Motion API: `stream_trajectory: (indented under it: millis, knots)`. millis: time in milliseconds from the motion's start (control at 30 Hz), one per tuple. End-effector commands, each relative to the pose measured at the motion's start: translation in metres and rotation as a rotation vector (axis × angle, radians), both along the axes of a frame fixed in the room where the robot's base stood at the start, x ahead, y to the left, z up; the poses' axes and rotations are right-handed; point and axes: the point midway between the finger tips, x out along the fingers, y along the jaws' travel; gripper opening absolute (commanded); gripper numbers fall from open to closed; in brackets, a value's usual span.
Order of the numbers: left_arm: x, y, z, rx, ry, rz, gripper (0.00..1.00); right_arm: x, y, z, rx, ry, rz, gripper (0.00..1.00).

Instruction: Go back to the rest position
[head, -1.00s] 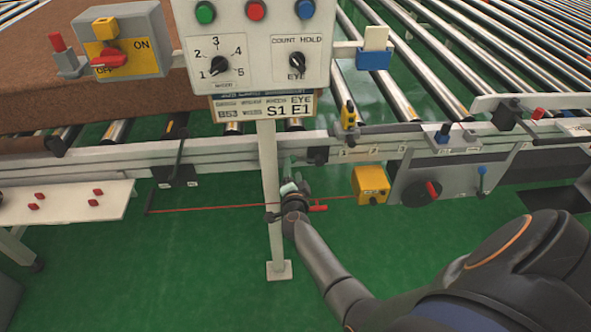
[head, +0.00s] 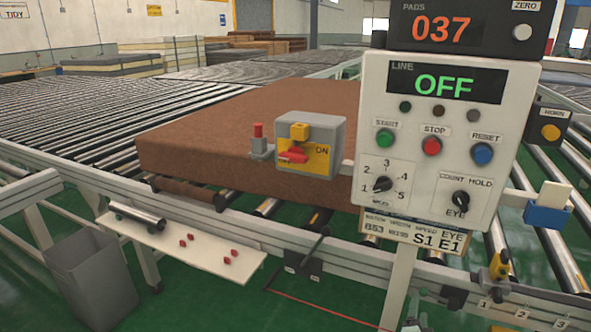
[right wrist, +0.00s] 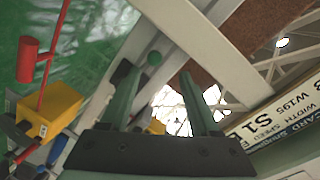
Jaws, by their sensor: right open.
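My right gripper (right wrist: 160,78) is open in the right wrist view, with its two dark green fingers apart and nothing seen between them. In the head view only a small part of it shows at the bottom edge, beside the panel's post (head: 396,300). The control panel (head: 408,150) stands above it, with its line display reading OFF and its pad counter (head: 445,30) reading 037. My left gripper is not in view.
A brown mattress (head: 235,125) lies on the roller conveyor (head: 60,115). A grey switch box (head: 310,145) stands by its front edge. A white shelf (head: 185,245) and a grey bin (head: 92,280) are at lower left. The right wrist view shows a yellow box (right wrist: 50,112) with a red cord nearby.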

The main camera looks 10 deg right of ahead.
Motion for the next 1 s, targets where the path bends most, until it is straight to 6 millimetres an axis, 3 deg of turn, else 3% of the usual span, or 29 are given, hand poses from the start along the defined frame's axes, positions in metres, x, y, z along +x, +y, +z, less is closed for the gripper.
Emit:
stream_trajectory:
  millis: [133, 267, 400, 500, 600, 700, 800, 1000]
  knots:
    - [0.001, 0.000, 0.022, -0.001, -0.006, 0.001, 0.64, -0.026, 0.035, 0.014, -0.180, 0.067, 0.220, 0.63]
    - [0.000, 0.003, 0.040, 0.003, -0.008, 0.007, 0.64, -0.072, 0.095, 0.014, -0.376, 0.193, 0.511, 0.63]
    - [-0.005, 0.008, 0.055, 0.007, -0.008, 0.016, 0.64, -0.143, 0.155, 0.003, -0.550, 0.369, 0.803, 0.63]
    - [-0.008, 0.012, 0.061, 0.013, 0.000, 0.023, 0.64, -0.196, 0.185, -0.003, -0.647, 0.495, 0.964, 0.63]
    - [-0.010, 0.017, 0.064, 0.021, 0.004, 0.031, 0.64, -0.238, 0.201, -0.004, -0.716, 0.594, 1.070, 0.63]
    - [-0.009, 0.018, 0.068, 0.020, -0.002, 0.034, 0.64, -0.266, 0.209, -0.004, -0.763, 0.660, 1.131, 0.63]
    - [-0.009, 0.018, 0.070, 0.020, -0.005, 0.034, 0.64, -0.279, 0.212, -0.004, -0.785, 0.692, 1.156, 0.63]
    - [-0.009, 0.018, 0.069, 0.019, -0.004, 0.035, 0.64, -0.280, 0.212, -0.005, -0.791, 0.699, 1.160, 0.63]
